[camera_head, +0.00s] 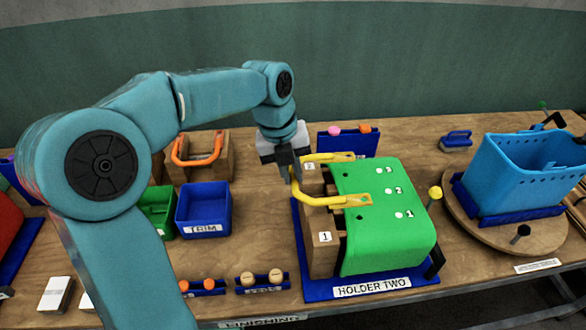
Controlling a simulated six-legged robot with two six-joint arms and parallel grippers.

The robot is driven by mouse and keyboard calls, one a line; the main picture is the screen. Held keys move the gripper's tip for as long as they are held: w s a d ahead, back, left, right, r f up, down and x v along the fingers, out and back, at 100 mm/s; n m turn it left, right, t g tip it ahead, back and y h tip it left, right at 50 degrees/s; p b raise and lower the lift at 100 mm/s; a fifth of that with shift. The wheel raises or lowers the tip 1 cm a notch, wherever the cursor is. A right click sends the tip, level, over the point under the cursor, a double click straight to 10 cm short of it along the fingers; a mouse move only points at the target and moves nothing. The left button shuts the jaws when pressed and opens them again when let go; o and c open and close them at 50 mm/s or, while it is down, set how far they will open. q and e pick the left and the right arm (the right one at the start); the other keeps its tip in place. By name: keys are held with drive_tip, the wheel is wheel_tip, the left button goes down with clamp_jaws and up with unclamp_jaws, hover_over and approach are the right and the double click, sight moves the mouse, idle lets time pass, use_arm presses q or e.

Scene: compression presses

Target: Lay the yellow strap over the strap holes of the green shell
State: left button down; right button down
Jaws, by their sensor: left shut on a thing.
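The green shell (385,239) sits on the blue base marked HOLDER TWO (370,289), with pairs of holes numbered on its top. The yellow strap (312,197) is a U-shaped piece. Its two flat ends point right: one lies over the shell's left part, the other is near the shell's back left edge. I cannot tell whether the ends touch the shell. My left gripper (291,172) is shut on the strap's bent left side, left of the shell, above the wooden block. My right gripper is not in view.
A blue TRIM bin (204,209) and a green bin (157,211) stand to the left. An orange strap (197,150) rests on a wooden stand behind them. A blue basket (522,172) stands on a round board at right. A yellow-headed peg (435,193) stands beside the shell.

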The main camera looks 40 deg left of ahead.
sight(291, 177)
use_arm(q)
drive_tip(key=shift+s+f+b, duration=0.1)
drive_tip(key=shift+f+b, duration=0.2)
drive_tip(key=shift+f, duration=0.3)
drive_tip(key=shift+w+f+b, duration=0.25)
drive_tip(key=shift+f+b, duration=0.7)
drive_tip(key=shift+f, duration=0.25)
drive_tip(key=shift+f+b, duration=0.75)
drive_tip(key=shift+f, duration=0.15)
drive_tip(key=shift+s, duration=0.1)
drive_tip(key=shift+f, duration=0.15)
